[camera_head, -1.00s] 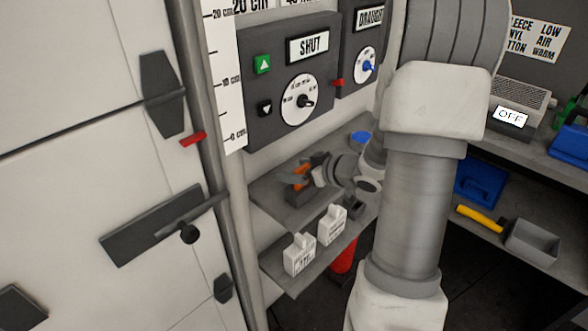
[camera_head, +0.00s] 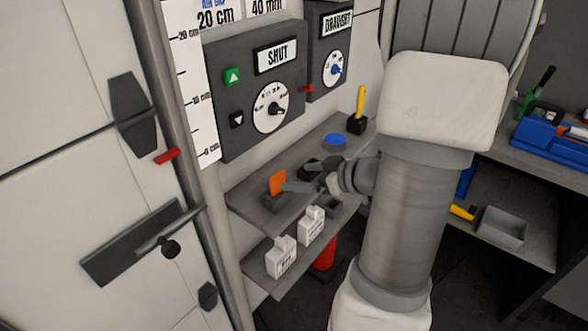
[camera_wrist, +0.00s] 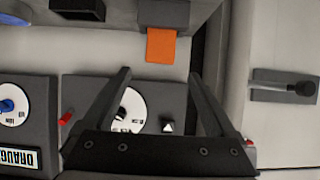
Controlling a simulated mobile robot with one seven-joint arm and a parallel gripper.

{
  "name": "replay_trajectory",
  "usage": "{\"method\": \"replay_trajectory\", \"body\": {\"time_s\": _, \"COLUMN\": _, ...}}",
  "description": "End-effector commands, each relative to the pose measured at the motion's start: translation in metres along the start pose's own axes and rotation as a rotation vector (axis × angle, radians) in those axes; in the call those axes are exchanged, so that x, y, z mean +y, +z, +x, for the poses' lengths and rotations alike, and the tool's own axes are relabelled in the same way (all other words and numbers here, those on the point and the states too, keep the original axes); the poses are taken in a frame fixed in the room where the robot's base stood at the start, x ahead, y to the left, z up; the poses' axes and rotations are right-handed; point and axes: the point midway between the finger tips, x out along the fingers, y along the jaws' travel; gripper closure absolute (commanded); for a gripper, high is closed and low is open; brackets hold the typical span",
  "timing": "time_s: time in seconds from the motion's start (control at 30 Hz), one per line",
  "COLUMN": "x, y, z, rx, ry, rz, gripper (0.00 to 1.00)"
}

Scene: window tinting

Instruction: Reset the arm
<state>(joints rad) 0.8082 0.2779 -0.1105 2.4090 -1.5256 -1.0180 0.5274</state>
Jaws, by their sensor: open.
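My gripper (camera_wrist: 160,82) is open in the wrist view, with nothing between its two fingers. That view looks upside down at the wall panels. In the head view, my gripper (camera_head: 292,187) is small and partly hidden by my own arm, close to the right of an orange flat piece (camera_head: 277,182). The orange piece stands upright in a dark holder (camera_head: 283,202) on the upper shelf. It also shows in the wrist view (camera_wrist: 161,46), beyond the fingertips and apart from them.
The grey SHUT panel (camera_head: 214,118) and DRAUGHT panel (camera_head: 318,82) are on the wall behind. Two white blocks (camera_head: 281,256) (camera_head: 311,226) sit on the lower shelf (camera_head: 262,284). A yellow-handled tool (camera_head: 360,101) stands on the upper shelf. A white door (camera_head: 60,190) is at left.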

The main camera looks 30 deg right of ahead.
Motion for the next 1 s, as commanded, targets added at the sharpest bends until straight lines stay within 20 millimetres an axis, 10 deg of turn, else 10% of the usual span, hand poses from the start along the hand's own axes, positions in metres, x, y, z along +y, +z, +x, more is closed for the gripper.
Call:
{"method": "replay_trajectory", "body": {"time_s": 0.33, "x": 0.006, "y": -0.009, "z": 0.0, "rx": -0.011, "ry": 0.049, "rz": -0.016, "gripper": 0.08}}
{"method": "replay_trajectory", "body": {"time_s": 0.67, "x": 0.045, "y": -0.084, "z": -0.037, "rx": -0.103, "ry": 0.5, "rz": 0.02, "gripper": 0.08}}
{"method": "replay_trajectory", "body": {"time_s": 1.0, "x": -0.026, "y": -0.111, "z": -0.089, "rx": -0.242, "ry": 0.603, "rz": 0.347, "gripper": 0.08}}
